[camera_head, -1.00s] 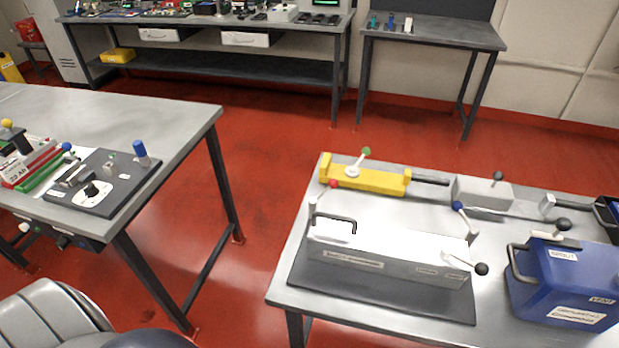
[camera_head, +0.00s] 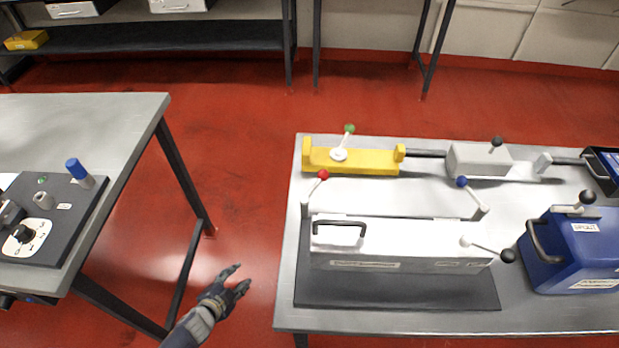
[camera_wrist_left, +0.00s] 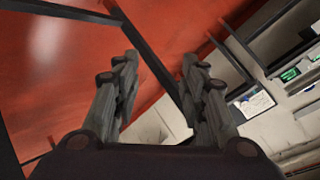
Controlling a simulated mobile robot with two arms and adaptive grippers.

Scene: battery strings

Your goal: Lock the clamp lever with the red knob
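The clamp lever with the red knob (camera_head: 323,174) stands at the back left of a white box (camera_head: 405,243) on the right table. Its lever slants up to the right from a small post at the box's left corner. My left gripper (camera_head: 234,284) is over the floor left of this table, well apart from the lever. In the left wrist view its two fingers (camera_wrist_left: 155,75) are spread apart with nothing between them. My right gripper does not show in either view.
The box sits on a dark mat (camera_head: 400,290). Near it are a lever with a blue knob (camera_head: 462,182), one with a black knob (camera_head: 508,255), a yellow fixture with a green knob (camera_head: 360,162) and a blue box (camera_head: 575,252). A left table (camera_head: 110,120) stands across a floor gap.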

